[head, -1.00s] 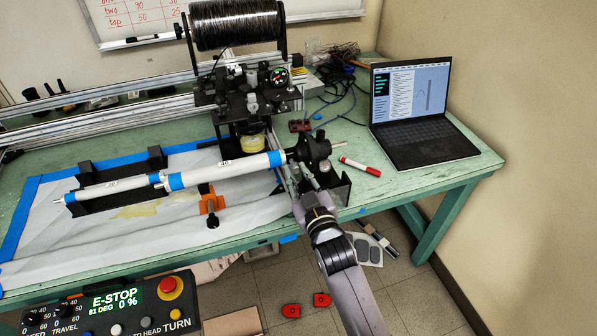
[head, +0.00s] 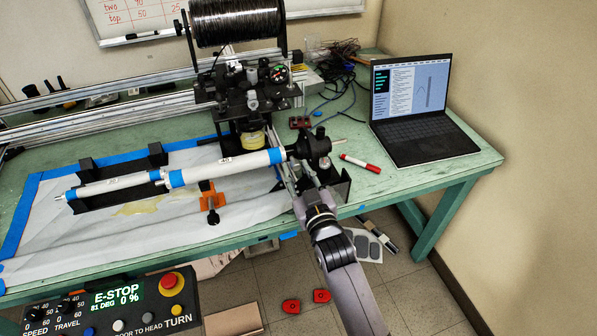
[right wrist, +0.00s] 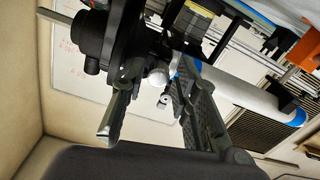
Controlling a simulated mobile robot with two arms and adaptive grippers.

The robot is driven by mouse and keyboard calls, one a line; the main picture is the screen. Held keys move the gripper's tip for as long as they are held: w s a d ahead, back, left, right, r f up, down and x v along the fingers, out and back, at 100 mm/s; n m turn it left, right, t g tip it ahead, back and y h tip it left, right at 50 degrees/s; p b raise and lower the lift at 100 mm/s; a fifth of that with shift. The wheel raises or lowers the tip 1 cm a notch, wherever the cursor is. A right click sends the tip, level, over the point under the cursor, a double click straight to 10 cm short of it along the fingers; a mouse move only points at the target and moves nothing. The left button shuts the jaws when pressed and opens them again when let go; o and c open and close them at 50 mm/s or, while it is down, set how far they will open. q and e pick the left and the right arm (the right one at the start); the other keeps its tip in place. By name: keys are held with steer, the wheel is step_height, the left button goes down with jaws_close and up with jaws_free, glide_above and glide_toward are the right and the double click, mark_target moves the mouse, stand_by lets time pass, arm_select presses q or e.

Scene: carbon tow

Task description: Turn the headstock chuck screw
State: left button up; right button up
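The headstock chuck (head: 314,146) is a black round part at the right end of a long white tube (head: 222,166) with blue bands. In the right wrist view the dark chuck (right wrist: 97,38) fills the upper left. Below it are small silver screw-like parts (right wrist: 158,76); I cannot tell which is the chuck screw. My right gripper (head: 310,181) is just below the chuck in the head view. In the wrist view its two fingers (right wrist: 152,116) are spread, with the silver parts showing between and beyond them. Contact cannot be told. My left gripper is out of view.
A control console (head: 100,306) reads E-STOP, 81 DEG, 0 %. An orange clamp (head: 211,200) stands in front of the tube. A black spool (head: 236,24) is above.

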steer(key=shift+o, duration=1)
steer(key=shift+r, duration=0.1)
steer(key=v, duration=1.2)
